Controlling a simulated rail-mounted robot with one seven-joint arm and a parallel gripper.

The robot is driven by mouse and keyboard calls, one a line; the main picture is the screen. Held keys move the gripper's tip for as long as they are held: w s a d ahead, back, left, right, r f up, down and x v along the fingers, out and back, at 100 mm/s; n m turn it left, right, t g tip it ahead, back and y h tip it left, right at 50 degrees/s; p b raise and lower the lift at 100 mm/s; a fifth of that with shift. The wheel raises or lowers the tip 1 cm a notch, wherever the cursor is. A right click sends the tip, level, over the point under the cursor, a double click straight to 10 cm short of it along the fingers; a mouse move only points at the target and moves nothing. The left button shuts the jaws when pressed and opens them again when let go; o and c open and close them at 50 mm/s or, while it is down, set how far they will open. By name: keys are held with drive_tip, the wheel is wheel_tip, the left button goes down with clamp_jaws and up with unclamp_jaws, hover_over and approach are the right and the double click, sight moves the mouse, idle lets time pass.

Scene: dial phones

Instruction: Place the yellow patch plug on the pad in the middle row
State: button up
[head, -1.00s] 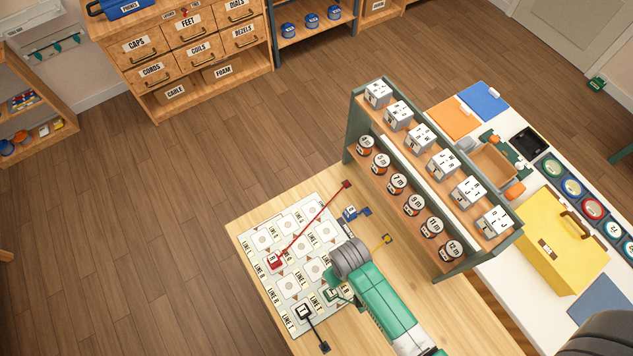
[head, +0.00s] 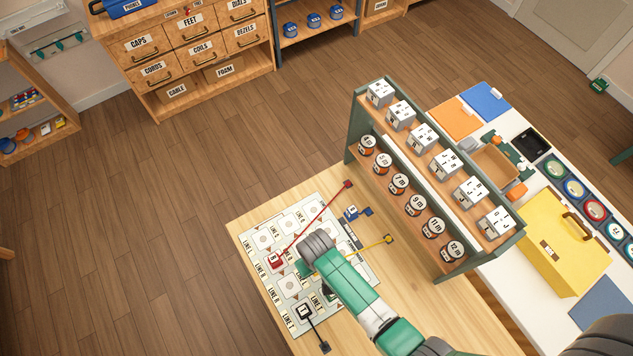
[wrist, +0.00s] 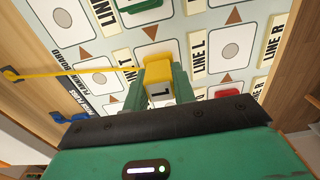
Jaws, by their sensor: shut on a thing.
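The yellow patch plug (wrist: 158,72) is between my gripper's (wrist: 160,92) green fingers in the wrist view, with a letter on its near face. It is over or on a white pad (wrist: 157,48) that it partly hides; I cannot tell whether it touches. Its yellow cord (wrist: 75,73) runs left to an anchor. In the head view my arm hides the plug and jaws; the yellow cord's anchor (head: 388,239) shows right of the line board (head: 249,239). My gripper is shut on the plug.
On the board are a red plug (head: 276,261), with its cord stretched across, and a black plug (head: 304,311). A green plug (wrist: 140,5) also sits there. A blue plug (head: 351,212) lies beside the board. A shelf rack (head: 438,180) stands to the right.

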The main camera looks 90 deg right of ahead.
drive_tip(key=shift+f, duration=0.1)
drive_tip(key=o, duration=1)
wheel_tip(320, 180, up, 12)
drive_tip(key=p, duration=0.1)
drive_tip(key=shift+p, duration=0.35)
